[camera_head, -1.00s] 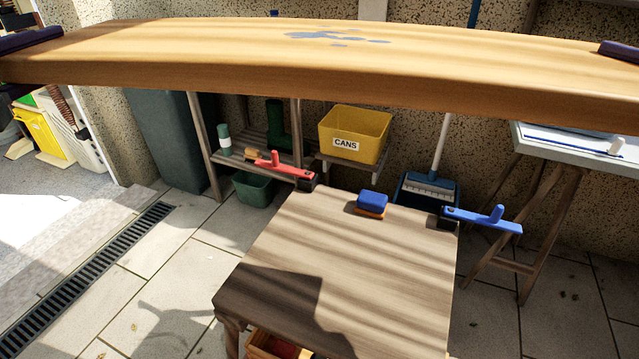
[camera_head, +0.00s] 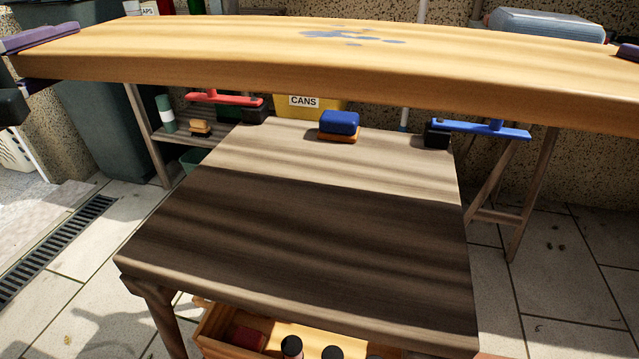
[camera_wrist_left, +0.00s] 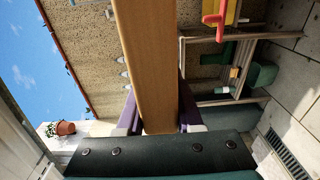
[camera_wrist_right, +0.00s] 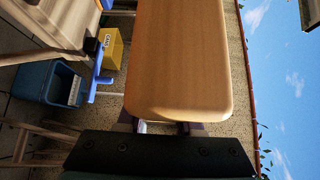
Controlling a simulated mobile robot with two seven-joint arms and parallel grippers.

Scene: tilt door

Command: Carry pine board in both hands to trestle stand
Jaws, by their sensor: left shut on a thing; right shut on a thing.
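The pine board (camera_head: 300,75) spans the whole head view from side to side, held up above the wooden-topped stand (camera_head: 320,230); blue paint spots mark its top. My left gripper (camera_head: 40,40) is shut on its left end, with a purple finger on top. My right gripper (camera_head: 628,52) is shut on its right end, mostly out of frame. The board also shows between the fingers in the left wrist view (camera_wrist_left: 150,60) and above the fingers in the right wrist view (camera_wrist_right: 180,60). A-frame legs (camera_head: 535,185) stand at the right; I cannot tell which is the trestle stand.
A red-handled clamp (camera_head: 225,98), a blue sponge block (camera_head: 339,124) and a blue-handled clamp (camera_head: 480,128) sit along the stand's far edge. A yellow CANS bin (camera_head: 318,106) is behind.

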